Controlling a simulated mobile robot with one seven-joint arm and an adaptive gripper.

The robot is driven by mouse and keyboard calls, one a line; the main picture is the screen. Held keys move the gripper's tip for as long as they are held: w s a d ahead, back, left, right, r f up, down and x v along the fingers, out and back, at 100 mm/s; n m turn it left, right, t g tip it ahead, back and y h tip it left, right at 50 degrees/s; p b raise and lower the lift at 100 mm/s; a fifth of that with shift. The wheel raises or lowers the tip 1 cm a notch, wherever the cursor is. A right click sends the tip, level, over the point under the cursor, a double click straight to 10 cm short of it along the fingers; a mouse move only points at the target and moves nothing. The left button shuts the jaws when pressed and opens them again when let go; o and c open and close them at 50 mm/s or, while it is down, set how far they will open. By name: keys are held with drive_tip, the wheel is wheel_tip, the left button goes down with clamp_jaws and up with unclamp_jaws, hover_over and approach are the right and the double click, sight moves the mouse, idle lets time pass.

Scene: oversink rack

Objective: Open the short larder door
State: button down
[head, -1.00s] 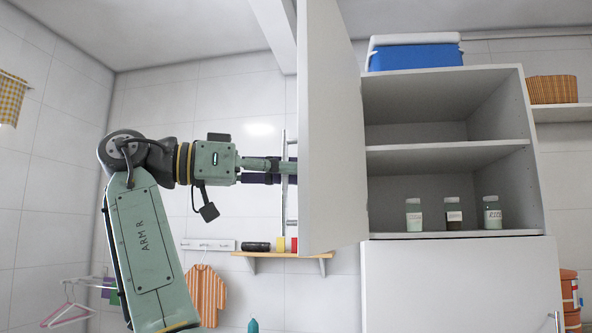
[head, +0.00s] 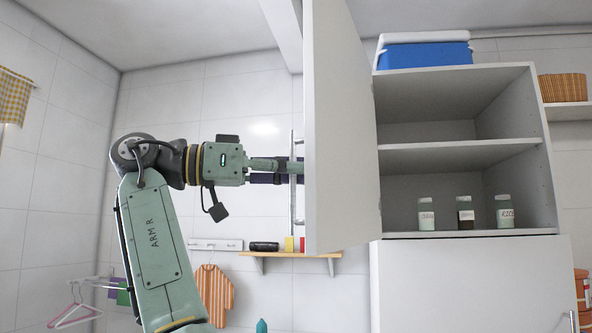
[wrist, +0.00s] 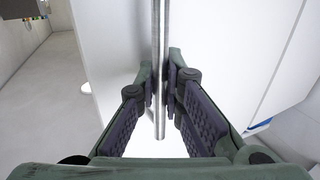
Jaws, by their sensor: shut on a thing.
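The short larder door (head: 338,130) is a light grey panel standing wide open at the left side of the upper cabinet, seen nearly edge-on in the head view. Its long metal bar handle (wrist: 159,60) runs between my fingers in the wrist view, and part of it shows left of the door in the head view. My gripper (wrist: 163,88) is shut on this handle. In the head view the fingertips are partly hidden by the door. The open larder compartment (head: 445,150) shows two shelf levels.
Three labelled jars (head: 465,213) stand on the compartment's floor. A blue cooler (head: 425,55) sits on the cabinet top. A closed lower door (head: 470,285) is below.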

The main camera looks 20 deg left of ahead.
drive_tip(key=c, duration=1.8)
unclamp_jaws()
drive_tip(key=shift+s+a, duration=0.15)
drive_tip(key=shift+s, duration=0.1)
drive_tip(key=shift+o, duration=0.5)
drive_tip(key=shift+w, duration=0.1)
